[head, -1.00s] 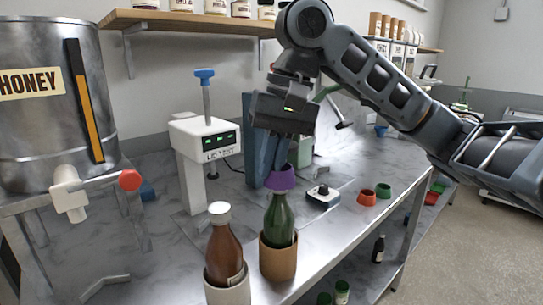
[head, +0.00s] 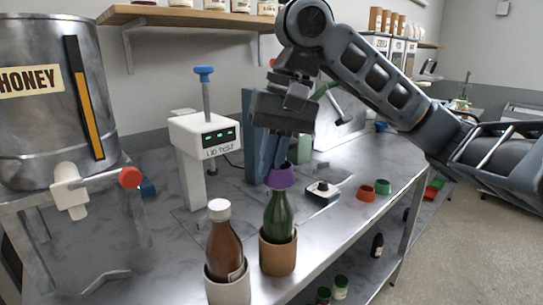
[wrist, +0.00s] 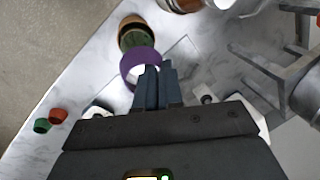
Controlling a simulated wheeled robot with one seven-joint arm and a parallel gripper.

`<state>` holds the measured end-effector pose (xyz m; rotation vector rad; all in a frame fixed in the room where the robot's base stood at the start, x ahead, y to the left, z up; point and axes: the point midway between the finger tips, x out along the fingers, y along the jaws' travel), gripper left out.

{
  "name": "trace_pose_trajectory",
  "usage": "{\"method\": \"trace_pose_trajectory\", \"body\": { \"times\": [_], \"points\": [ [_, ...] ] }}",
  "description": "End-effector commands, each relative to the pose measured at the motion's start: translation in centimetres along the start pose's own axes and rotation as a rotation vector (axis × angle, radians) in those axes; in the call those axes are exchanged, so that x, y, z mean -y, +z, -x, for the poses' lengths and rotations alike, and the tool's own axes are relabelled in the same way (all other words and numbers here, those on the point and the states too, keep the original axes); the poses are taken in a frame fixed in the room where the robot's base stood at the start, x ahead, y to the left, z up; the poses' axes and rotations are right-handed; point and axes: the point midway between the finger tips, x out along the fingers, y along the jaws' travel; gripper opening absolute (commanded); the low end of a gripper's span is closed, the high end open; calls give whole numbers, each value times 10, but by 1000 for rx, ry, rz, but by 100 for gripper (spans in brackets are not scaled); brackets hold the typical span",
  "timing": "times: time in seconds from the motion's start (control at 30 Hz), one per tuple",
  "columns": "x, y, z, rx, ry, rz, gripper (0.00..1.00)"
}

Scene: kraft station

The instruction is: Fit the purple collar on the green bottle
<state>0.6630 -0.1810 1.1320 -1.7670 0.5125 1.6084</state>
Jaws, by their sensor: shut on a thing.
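The purple collar (head: 281,177) is held by its wall in the tips of my gripper (head: 272,163). It shows as a ring at the blue fingertips in the wrist view (wrist: 128,69). The green bottle (head: 278,218) stands upright in a brown holder (head: 277,257). In the head view the collar covers the top of the bottle's neck. In the wrist view the bottle (wrist: 134,37) lies beyond the collar, and pale bench shows through part of the ring. I cannot tell whether the collar touches the neck.
A brown bottle (head: 225,247) with a white cap stands close to the left in a pale holder. A lid tester (head: 205,137) stands behind. A red collar (head: 366,194) and a green collar (head: 382,187) lie at the right. A honey tank (head: 55,90) is at far left.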

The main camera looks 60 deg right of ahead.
Motion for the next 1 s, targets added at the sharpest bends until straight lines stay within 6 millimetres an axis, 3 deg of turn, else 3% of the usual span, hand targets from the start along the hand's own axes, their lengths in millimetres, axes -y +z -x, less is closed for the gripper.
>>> {"method": "trace_pose_trajectory", "body": {
  "times": [0.83,0.87,1.0],
  "points": [
    [0,0,-2,1,1,0,0],
    [0,0,-2,1,1,0,8],
    [0,0,-2,1,1,0,21]
  ]
}}
